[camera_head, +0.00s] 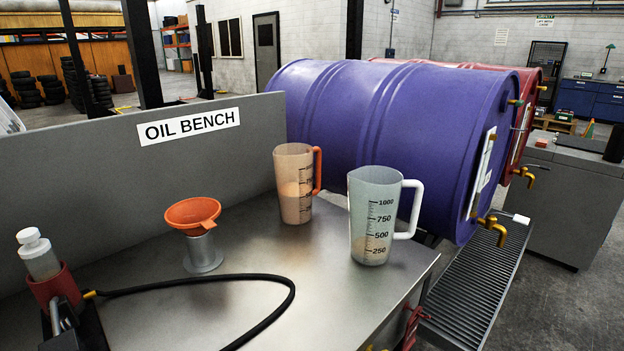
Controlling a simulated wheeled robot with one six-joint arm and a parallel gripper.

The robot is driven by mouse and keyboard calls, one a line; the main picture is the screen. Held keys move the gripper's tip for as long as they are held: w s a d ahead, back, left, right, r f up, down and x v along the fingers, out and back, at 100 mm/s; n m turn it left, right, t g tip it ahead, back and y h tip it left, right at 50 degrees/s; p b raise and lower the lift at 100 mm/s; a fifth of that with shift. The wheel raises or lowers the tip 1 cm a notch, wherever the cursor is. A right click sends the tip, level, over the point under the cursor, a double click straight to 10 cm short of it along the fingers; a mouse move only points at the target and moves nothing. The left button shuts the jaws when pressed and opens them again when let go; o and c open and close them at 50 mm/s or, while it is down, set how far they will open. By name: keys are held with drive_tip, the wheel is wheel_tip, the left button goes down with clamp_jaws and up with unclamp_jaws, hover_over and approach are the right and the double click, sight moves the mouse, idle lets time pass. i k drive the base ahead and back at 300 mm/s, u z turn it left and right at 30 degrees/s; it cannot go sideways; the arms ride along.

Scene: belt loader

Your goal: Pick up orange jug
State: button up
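The orange jug (293,190) stands upright on the metal bench (200,315), a translucent measuring jug with an orange handle on its right side and some liquid inside. A white-handled measuring jug (373,220) stands in front of it to the right, marked 250 to 1000. The two jugs look apart, with a narrow gap between them.
An orange funnel (193,212) sits on a metal stand to the left. A black hose (200,285) curves across the bench front. A white bottle (39,255) stands front left. Purple (390,130) and red drums lie behind the jugs. The "OIL BENCH" panel (60,190) closes the back.

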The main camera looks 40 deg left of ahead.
sight(294, 162)
drive_tip(key=u, duration=0.25)
drive_tip(key=i, duration=0.6)
drive_tip(key=u, duration=0.55)
